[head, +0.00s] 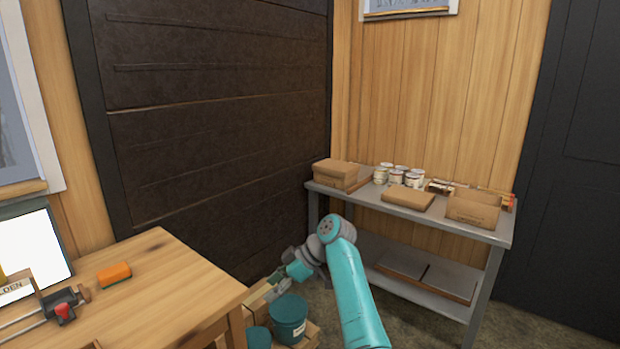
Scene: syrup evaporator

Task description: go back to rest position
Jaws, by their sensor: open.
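My arm, teal with grey joints, reaches up from the bottom of the head view and bends to the left. My gripper (272,291) is at its end, low beside the right edge of the wooden table and above the buckets. It is small in the picture and partly blends with what is behind it. It is open, and I see nothing held in it.
Teal buckets (288,318) stand low by my gripper. A grey shelf table (465,231) at right holds boxes and cans. Dark floor shows between.

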